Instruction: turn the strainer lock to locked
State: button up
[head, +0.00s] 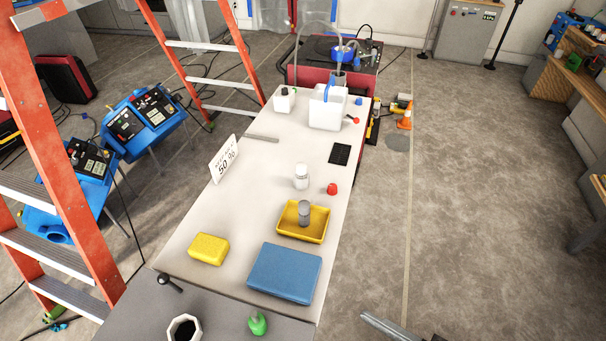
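I cannot make out a strainer lock for certain in the head view. A red-framed cart with a dark top (318,51) stands past the far end of the long table, with a small blue part (344,52) and a hose on it; these are too small to read any lock position. A grey cylinder (305,213) stands in a yellow tray (288,233) on the table.
The long white table (205,218) carries a white canister (327,108), a white bottle (301,177), a red cap (332,189), a yellow sponge (208,249) and a blue folded cloth (285,273). An orange ladder (62,160) stands left. The floor (450,200) at right is mostly clear.

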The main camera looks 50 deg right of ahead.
aim_at(332, 187)
jog(key=j+z, duration=0.15)
jog(key=z, duration=0.25)
jog(key=j+z, duration=0.1)
jog(key=z, duration=0.3)
jog(key=k+j+z, duration=0.1)
jog(key=z, duration=0.3)
jog(key=j+z, duration=0.1)
jog(key=z, duration=0.25)
